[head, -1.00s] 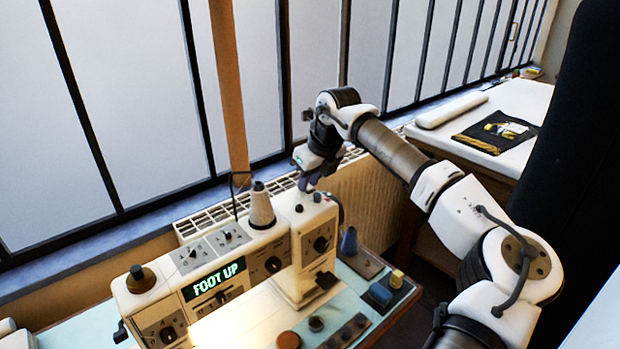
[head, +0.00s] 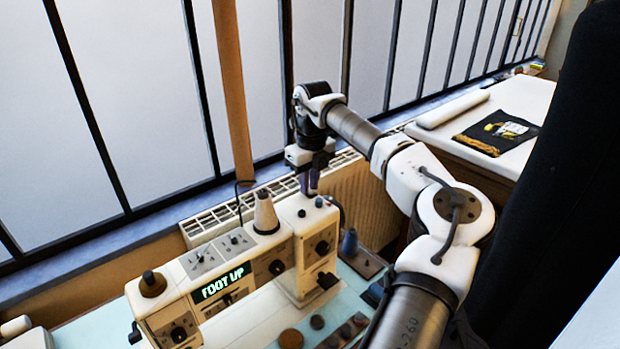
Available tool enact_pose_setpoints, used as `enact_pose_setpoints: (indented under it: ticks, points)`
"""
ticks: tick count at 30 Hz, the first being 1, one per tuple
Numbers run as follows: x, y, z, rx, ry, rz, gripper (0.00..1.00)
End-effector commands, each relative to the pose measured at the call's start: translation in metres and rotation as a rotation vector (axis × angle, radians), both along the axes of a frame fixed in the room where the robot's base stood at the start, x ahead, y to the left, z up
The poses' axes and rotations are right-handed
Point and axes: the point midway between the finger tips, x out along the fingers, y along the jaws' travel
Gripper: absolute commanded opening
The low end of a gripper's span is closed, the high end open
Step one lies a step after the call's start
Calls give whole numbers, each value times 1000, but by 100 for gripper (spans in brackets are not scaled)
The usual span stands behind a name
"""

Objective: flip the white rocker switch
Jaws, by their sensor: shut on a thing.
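The cream sewing machine (head: 287,243) stands on the pale green table, with a lit display (head: 222,283) reading "FOOT UP". Two small-switch panels (head: 203,259) (head: 235,241) are on its sloping top, their levers too small to tell apart. I cannot make out for sure which part is the white rocker switch. My gripper (head: 309,190) points straight down over the top of the machine's right-hand head, close to two small dark knobs (head: 301,213) (head: 319,202). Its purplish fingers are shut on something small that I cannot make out. Whether they touch the machine is unclear.
A thread cone (head: 265,212) stands left of my gripper, and a brown knob (head: 152,284) is at the machine's left end. A radiator (head: 348,190) is behind. A blue cone (head: 348,243) stands right of the machine. My forearm covers the table's right part.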

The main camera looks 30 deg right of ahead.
Motion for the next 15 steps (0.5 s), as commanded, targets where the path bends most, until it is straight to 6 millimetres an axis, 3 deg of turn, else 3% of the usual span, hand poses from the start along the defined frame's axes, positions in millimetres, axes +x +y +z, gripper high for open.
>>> enact_pose_setpoints:
  ticks: [3, 4, 8, 15]
  points:
    - [0, 0, 0, -1, -1, 1, 0]
    - [0, 0, 0, -1, -1, 0, 19]
    - [0, 0, 0, -1, -1, 0, 36]
    - [0, 0, 0, -1, -1, 0, 38]
